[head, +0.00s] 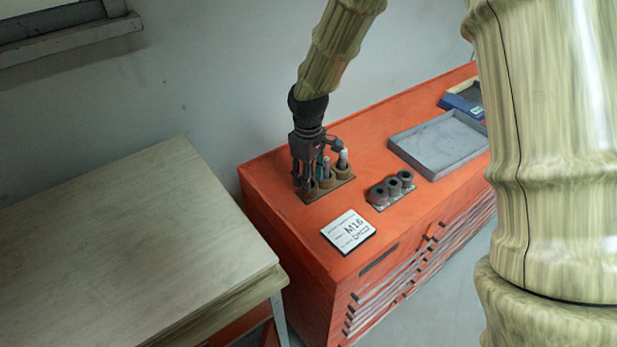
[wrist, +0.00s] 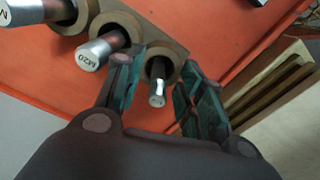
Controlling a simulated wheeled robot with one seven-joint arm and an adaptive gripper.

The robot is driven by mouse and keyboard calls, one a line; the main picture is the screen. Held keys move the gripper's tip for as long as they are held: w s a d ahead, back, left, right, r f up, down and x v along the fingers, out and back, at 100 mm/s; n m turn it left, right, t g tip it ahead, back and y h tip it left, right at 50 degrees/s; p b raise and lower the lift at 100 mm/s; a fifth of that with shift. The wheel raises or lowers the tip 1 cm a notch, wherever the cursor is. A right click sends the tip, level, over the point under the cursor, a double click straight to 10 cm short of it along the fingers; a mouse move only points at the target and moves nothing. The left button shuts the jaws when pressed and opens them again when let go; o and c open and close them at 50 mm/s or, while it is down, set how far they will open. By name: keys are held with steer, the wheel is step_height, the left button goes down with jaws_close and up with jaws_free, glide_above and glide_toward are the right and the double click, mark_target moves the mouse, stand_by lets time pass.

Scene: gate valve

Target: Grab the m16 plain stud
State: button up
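A brown holder (head: 342,184) on the orange cabinet top carries a row of upright studs in round cups. In the wrist view, three silver-tipped studs show: one at the left edge with a cut-off label starting with M, one marked M20 (wrist: 92,54), and a thinner one (wrist: 157,93) whose label I cannot read. I cannot confirm from its marking that this thinner stud is the M16 plain stud. My gripper (wrist: 160,82) is open, with its green-padded fingers on either side of the thinner stud and gaps visible. In the head view, my gripper (head: 310,172) points down at the holder's left end, partly hiding it.
A card reading M16 (head: 348,231) lies in front on the orange cabinet (head: 290,228). Several dark rings (head: 391,187) stand right of it. A grey tray (head: 440,143) and a blue item (head: 461,106) lie farther right. A wooden table (head: 110,235) stands at left.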

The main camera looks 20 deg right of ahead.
steer(key=shift+w+f, duration=0.3)
steer(key=shift+w, duration=0.1)
steer(key=shift+s+r, duration=0.15)
steer(key=shift+s, duration=0.05)
steer(key=shift+c, duration=0.3)
steer(key=shift+s+r, duration=0.15)
steer(key=shift+s, duration=0.05)
steer(key=c, duration=0.6)
steer(key=shift+w, duration=0.15)
jaws_close()
